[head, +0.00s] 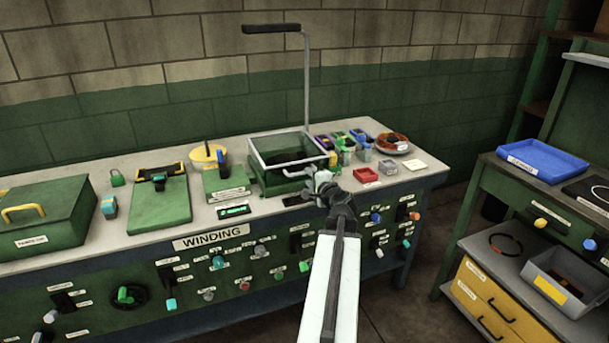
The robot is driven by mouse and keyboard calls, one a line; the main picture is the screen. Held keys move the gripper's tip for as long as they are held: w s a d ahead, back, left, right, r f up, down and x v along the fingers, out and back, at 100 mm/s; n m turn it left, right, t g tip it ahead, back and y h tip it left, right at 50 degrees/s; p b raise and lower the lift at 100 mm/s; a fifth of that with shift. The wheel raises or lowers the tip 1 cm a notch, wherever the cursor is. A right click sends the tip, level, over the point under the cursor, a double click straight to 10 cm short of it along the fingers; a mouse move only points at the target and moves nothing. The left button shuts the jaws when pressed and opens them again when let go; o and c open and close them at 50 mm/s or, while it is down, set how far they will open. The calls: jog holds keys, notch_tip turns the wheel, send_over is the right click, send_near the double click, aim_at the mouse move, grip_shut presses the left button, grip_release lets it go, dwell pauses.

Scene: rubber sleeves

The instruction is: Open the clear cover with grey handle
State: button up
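The clear cover (290,143) is a see-through box with a pale grey frame on a green base (273,184), near the back middle of the workbench. It appears to sit down over the base. A grey bar that looks like its handle (283,165) runs along its front and ends near my gripper. My gripper (314,176) is at the front right corner of the cover, reached from the lower right by my white arm. Its fingers are small and overlap the cover's corner, so I cannot tell whether they touch or hold the handle.
A tall post with a dark arm (306,80) rises behind the cover. Small bins (346,146) and a red tray (366,175) stand to its right. A green box (226,183) is close on its left. Knobs and switches line the bench front below.

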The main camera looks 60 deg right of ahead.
aim_at(304, 173)
jog(key=b+x, duration=0.1)
jog(key=x, duration=0.5)
jog(key=shift+w+d+f, duration=0.15)
jog(key=shift+w, duration=0.1)
grip_shut()
dwell(1.0)
